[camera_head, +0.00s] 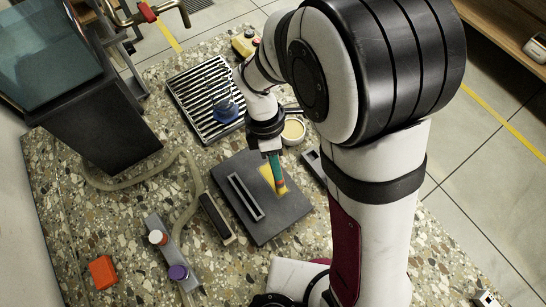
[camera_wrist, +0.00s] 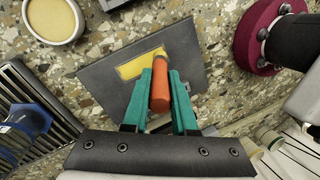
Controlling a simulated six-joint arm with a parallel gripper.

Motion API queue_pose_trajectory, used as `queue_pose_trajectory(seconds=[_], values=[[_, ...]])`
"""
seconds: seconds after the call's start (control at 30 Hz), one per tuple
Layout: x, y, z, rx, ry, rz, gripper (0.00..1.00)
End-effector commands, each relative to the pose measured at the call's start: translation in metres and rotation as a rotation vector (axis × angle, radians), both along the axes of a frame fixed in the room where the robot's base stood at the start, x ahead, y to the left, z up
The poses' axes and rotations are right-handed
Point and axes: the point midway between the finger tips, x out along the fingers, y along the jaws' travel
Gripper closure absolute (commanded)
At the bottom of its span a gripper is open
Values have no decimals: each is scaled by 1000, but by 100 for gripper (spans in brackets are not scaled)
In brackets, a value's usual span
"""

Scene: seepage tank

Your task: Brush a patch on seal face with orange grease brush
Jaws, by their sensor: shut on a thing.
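My gripper (camera_head: 276,172) has green fingers and is shut on the orange brush (camera_wrist: 160,92). In the wrist view the brush's orange handle lies between the two fingers (camera_wrist: 161,72). The seal face is a dark grey plate (camera_head: 285,222) with a yellow patch (camera_head: 265,174) and a long raised slot (camera_head: 245,197). The brush is over the plate beside the patch's lower right part. The patch also shows in the wrist view (camera_wrist: 137,66). I cannot tell whether the bristles touch the plate.
A round cup of pale paste (camera_head: 293,131) stands behind the plate. A metal grate (camera_head: 190,98) carries a blue item (camera_head: 226,110). A dark block (camera_head: 216,219), a rack with capped bottles (camera_head: 168,250) and a hose (camera_head: 120,184) lie left. An orange block (camera_head: 102,272) lies front left.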

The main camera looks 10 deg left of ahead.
Motion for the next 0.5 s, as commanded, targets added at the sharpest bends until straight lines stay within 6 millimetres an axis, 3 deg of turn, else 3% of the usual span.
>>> queue_pose_trajectory(seconds=[0.5], values=[[-1, -1, 0, 0, 1, 0, 100]])
